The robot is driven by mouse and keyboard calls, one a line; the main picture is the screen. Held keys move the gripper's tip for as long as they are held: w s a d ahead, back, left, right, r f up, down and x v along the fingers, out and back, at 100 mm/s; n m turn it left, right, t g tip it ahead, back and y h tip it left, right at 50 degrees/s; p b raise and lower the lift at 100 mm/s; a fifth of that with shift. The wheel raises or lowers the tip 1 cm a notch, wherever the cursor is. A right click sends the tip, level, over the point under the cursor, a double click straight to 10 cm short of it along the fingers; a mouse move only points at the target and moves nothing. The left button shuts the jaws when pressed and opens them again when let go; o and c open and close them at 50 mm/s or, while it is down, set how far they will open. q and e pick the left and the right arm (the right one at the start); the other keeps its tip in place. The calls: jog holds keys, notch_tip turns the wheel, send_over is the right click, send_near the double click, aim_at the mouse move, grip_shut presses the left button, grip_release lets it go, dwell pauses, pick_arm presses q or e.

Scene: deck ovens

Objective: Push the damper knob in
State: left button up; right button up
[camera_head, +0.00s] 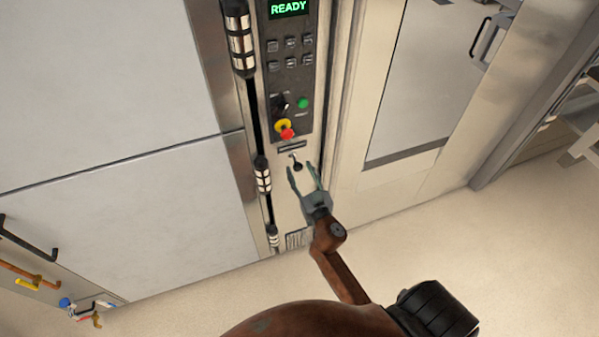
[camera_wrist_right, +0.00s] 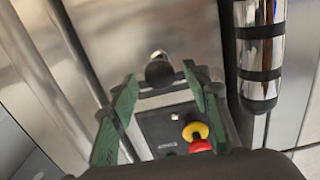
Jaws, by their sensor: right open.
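The damper knob (camera_head: 297,165) is a small dark round knob on a short metal stem. It stands out from the steel front below the oven's control panel. In the right wrist view the knob (camera_wrist_right: 159,73) shows between the two green fingers, near their tips. My right gripper (camera_head: 301,172) is open and empty, with its fingers pointing at the knob. I see no clear contact, and the exact gap in depth is hard to tell. My left gripper is not in view.
The control panel (camera_head: 291,75) above has a red and yellow stop button (camera_head: 285,130) and a green button (camera_head: 303,103). Dark-banded chrome handles (camera_head: 263,175) run down the left of the knob. A glass-panelled door (camera_head: 420,80) is to the right. Open floor lies below.

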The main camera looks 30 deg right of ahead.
jog(key=shift+c, duration=0.6)
grip_shut()
